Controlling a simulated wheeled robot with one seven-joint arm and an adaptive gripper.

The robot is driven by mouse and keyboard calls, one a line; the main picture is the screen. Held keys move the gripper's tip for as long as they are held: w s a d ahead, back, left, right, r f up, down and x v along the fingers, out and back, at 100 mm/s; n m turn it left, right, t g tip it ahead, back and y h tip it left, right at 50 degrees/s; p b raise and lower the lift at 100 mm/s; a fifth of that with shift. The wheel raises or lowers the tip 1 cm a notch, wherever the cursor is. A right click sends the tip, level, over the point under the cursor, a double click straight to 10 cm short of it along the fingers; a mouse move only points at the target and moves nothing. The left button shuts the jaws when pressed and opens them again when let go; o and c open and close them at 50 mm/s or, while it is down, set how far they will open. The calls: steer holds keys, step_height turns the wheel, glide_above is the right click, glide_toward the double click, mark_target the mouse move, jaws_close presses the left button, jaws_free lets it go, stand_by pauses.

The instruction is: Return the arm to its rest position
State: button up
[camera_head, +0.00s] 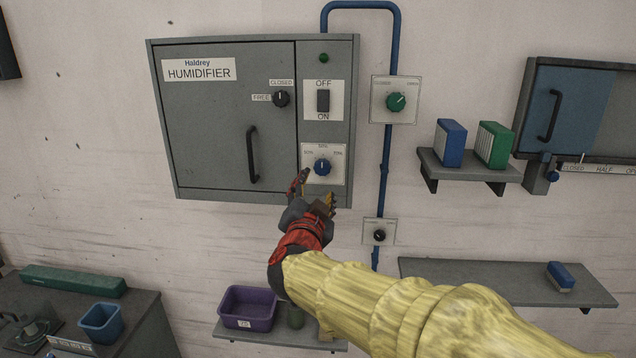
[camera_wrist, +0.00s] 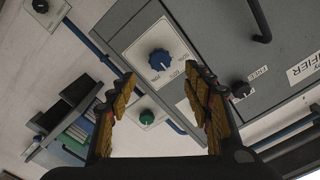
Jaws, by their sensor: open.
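My gripper (camera_head: 316,190) is open and empty, just below the blue humidity dial (camera_head: 322,167) on the grey humidifier cabinet (camera_head: 215,125). My arm reaches up to it from the lower right of the head view. In the wrist view my gripper (camera_wrist: 158,95) shows its two yellow-padded fingers spread apart. There the blue dial (camera_wrist: 160,60) appears beyond and between the fingertips, with nothing held. The head view does not clearly show whether a finger touches the panel.
A blue pipe (camera_head: 385,160) runs down beside the cabinet, with a green-knob valve plate (camera_head: 396,101). A small shelf (camera_head: 468,170) holds blue and green boxes. A long shelf (camera_head: 500,283) lies near my arm. A purple bin (camera_head: 248,308) stands below my gripper.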

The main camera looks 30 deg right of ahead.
steer(key=shift+s+a, duration=0.25)
steer(key=shift+s, duration=0.15)
steer(key=w+a+f+n+y, duration=0.2)
steer(key=a+f+n+y, duration=0.4)
steer(key=a, duration=0.4)
steer(key=s+a+f+n+g+y+b, duration=0.35)
steer(key=s+a+f+y, duration=0.35)
steer(key=f, duration=0.5)
steer(key=s+d+f+n+g+h+b, duration=0.1)
steer(key=s+d+f+n+g+b, duration=0.1)
steer(key=s+f+b, duration=0.4)
steer(key=s+d+f+n+g+h+b, duration=0.2)
steer(key=s+f+g+b, duration=0.2)
steer(key=s+f, duration=0.7)
steer(key=s+b, duration=0.2)
steer(key=s, duration=0.4)
steer(key=shift+s+d+f+n, duration=0.15)
steer(key=shift+s+f+n, duration=0.2)
steer(key=shift+f, duration=0.05)
